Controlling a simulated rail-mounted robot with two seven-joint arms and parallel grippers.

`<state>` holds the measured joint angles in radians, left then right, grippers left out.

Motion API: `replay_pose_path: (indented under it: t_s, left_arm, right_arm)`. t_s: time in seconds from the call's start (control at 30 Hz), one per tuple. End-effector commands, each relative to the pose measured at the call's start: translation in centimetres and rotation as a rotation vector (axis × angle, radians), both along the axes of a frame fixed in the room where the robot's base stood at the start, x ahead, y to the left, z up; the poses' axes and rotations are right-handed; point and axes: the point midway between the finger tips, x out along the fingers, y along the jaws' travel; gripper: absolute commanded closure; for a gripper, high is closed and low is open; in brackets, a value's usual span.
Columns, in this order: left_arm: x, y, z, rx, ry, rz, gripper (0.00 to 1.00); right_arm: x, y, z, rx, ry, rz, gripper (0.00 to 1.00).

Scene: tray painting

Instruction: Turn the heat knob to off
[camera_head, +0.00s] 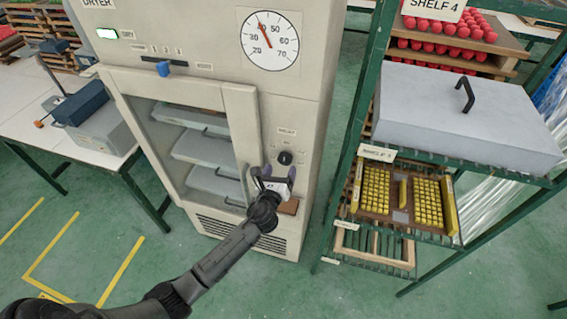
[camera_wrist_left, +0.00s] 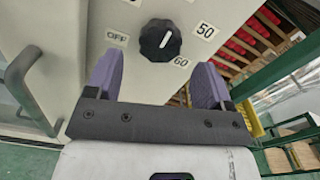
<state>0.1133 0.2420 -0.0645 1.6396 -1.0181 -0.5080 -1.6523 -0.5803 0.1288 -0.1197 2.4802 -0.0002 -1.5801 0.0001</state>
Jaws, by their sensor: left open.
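The heat knob (camera_head: 285,158) is a small round black knob on the front of the beige dryer (camera_head: 325,75), right of its glazed door. In the left wrist view the knob (camera_wrist_left: 160,40) bears a slanted white mark. An OFF label (camera_wrist_left: 117,37) is left of it, and 50 and 60 labels are to its right. Which label the mark points at is not clear. My left gripper (camera_head: 275,171) is open just below the knob. Its two purple fingers (camera_wrist_left: 157,78) are spread wide, apart from the knob, with nothing between them. My right gripper is out of view.
The dryer door handle (camera_wrist_left: 35,88) is left of my left gripper. A dial gauge (camera_head: 270,40) and a blue slider (camera_head: 163,68) are higher on the dryer. A green rack (camera_head: 368,105) with trays stands right, and a white table (camera_head: 30,105) stands left.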

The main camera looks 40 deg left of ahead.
Motion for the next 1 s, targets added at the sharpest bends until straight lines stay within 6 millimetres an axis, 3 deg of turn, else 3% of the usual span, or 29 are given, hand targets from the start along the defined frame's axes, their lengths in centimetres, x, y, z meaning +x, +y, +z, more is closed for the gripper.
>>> replay_pose_path:
  t_s: [0.3, 0.73, 1.0]
  left_arm:
    - [3.0, 1.2, 0.0, 0.000, 0.000, 0.000, 0.25]
    - [3.5, 1.5, 0.0, 0.000, 0.001, 0.000, 0.25]
    - [3.5, 1.5, 0.0, 0.000, 0.001, 0.000, 0.50]
  right_arm:
    - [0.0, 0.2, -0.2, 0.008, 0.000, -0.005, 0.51]
    - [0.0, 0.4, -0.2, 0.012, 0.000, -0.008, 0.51]
    - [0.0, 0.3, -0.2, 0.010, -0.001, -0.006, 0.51]
